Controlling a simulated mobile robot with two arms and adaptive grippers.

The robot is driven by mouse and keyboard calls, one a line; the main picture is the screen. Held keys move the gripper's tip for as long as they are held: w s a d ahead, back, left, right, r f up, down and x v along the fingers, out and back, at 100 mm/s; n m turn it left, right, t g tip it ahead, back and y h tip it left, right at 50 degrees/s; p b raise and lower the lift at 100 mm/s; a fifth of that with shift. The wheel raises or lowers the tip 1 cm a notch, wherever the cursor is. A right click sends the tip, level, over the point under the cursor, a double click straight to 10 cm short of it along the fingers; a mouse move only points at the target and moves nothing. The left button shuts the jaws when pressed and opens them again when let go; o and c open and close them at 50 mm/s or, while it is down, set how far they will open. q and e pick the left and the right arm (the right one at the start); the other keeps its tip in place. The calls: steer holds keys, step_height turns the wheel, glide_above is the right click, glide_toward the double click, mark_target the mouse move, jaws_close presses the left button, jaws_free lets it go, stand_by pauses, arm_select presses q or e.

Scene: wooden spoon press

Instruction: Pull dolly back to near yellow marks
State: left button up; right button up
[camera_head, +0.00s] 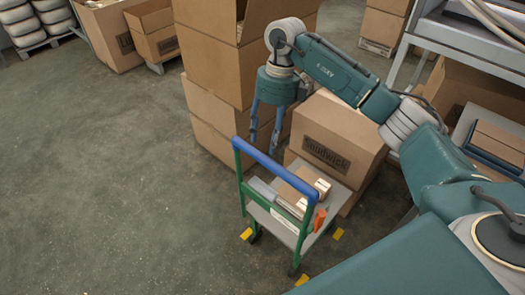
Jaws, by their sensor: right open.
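The dolly (273,220) stands right of the picture's middle. It has a green frame, a grey deck and a blue handle bar (262,160). Small brown boxes (300,188) and an orange item (320,220) are on its deck. Yellow marks lie on the floor close to it, one at its left (246,234), one at its right (338,234) and one at the front (302,280). My right gripper (264,140) is open and points down, its blue fingers just above and beyond the handle bar in the picture. I cannot tell whether they touch it. My left gripper is out of view.
A tall stack of cardboard boxes (215,75) stands behind the dolly. A large labelled box (335,135) is right behind it. A metal rack (455,42) and more boxes are at the right. The floor (110,190) at the left is clear.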

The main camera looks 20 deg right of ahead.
mark_target(263, 159)
steer(key=f, duration=0.3)
steer(key=shift+a+f+p, duration=0.3)
steer(key=shift+a+p, duration=0.05)
steer(key=f, duration=0.3)
steer(key=shift+a+f+p, duration=0.35)
steer(key=shift+c, duration=1.3)
steer(key=c, duration=0.8)
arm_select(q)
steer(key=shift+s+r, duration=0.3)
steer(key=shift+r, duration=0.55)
arm_select(e)
jaws_close()
